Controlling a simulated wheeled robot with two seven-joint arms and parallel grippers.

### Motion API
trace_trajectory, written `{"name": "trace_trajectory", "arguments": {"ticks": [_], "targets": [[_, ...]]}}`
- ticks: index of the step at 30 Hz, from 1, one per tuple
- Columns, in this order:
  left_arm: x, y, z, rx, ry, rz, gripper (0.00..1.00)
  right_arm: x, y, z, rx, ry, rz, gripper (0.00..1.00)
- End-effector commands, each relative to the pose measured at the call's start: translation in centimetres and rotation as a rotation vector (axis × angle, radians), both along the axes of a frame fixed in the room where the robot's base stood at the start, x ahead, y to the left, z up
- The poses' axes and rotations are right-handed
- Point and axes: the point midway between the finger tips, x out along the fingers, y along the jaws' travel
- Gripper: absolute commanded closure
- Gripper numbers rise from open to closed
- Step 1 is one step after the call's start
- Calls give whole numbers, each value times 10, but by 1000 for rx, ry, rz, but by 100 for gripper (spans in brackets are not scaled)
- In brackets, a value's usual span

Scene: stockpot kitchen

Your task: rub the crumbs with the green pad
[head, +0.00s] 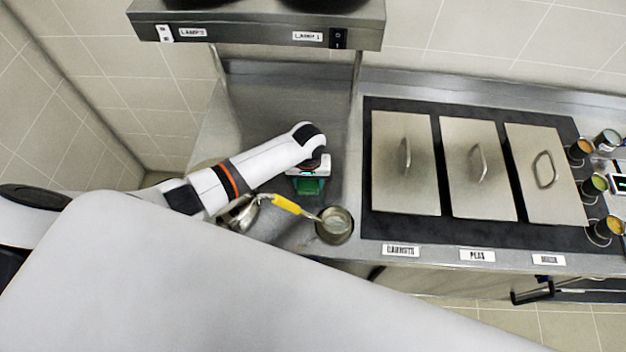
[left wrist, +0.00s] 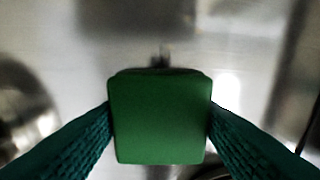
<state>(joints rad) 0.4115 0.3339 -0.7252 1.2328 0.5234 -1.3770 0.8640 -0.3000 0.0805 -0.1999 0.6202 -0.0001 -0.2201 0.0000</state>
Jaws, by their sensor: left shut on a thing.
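My left gripper (head: 309,178) is low over the steel counter (head: 270,120), left of the lidded pans. It is shut on the green pad (head: 309,188). In the left wrist view the green pad (left wrist: 160,120) sits squarely between the two dark teal fingers. The steel surface lies beyond it. I cannot tell whether the pad touches the counter. I cannot make out any crumbs; a small dark spot (left wrist: 160,60) shows just beyond the pad, too blurred to name. My right gripper is not in view.
A ladle with a yellow handle (head: 286,205) and a round metal pot (head: 335,225) are close in front of the gripper. Three lidded pans (head: 406,165) stand to the right, with small cups (head: 582,148) beyond. A lamp shelf (head: 260,28) hangs above. Counter behind the gripper is clear.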

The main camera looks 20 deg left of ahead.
Motion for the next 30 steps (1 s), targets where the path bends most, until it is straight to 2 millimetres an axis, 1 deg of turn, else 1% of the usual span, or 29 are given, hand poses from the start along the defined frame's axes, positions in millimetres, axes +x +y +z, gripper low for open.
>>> {"name": "trace_trajectory", "arguments": {"ticks": [9, 17, 26, 30], "targets": [[-8, 27, -3, 2, 1, 1, 65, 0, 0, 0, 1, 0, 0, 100], [-11, 36, -3, 2, 2, 0, 65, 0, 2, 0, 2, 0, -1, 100], [-18, 61, -2, 2, 2, 1, 65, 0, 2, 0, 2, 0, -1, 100], [-19, 65, -1, 2, 1, 0, 65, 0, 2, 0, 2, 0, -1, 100]]}}
